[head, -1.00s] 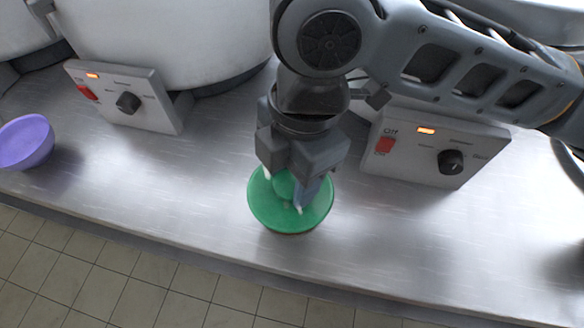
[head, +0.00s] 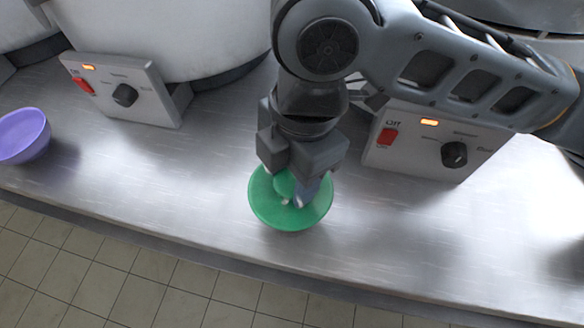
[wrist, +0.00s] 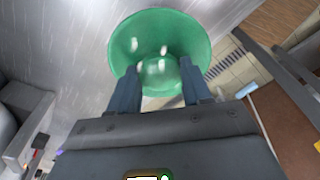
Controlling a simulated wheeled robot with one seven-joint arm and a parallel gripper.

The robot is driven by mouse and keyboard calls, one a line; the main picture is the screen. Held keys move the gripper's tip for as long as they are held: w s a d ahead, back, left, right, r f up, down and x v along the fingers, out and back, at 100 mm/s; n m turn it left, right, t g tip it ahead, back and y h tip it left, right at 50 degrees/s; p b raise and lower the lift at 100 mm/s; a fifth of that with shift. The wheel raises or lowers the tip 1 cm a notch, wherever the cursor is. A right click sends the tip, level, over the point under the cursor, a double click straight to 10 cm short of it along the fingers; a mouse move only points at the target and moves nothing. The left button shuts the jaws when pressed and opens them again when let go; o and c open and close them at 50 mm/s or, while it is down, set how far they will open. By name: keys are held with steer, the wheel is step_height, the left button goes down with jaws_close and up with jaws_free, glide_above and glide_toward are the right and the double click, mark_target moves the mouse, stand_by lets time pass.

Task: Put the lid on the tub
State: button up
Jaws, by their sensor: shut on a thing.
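A round green lid (head: 266,209) with a ball-like knob (head: 285,183) is over the steel counter near its front edge. My gripper (head: 298,196) points down onto it and is shut on the lid at its knob. In the wrist view the lid (wrist: 126,45) fills the space ahead of the fingers, and my gripper (wrist: 160,70) has a finger on each side of the knob. No tub shows clearly; anything under the lid is hidden, and I cannot tell whether the lid rests on something.
A purple bowl (head: 24,135) stands on the steel counter (head: 400,235) at the far left. Large pots (head: 160,35) stand behind, with control boxes (head: 125,88) and (head: 430,140) in front of them. Tiled floor (head: 130,270) lies below the front edge.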

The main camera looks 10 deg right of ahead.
steer(key=o, duration=1.1)
steer(key=shift+r+p, duration=3.05)
steer(key=shift+r, duration=0.55)
steer(key=shift+f, duration=0.1)
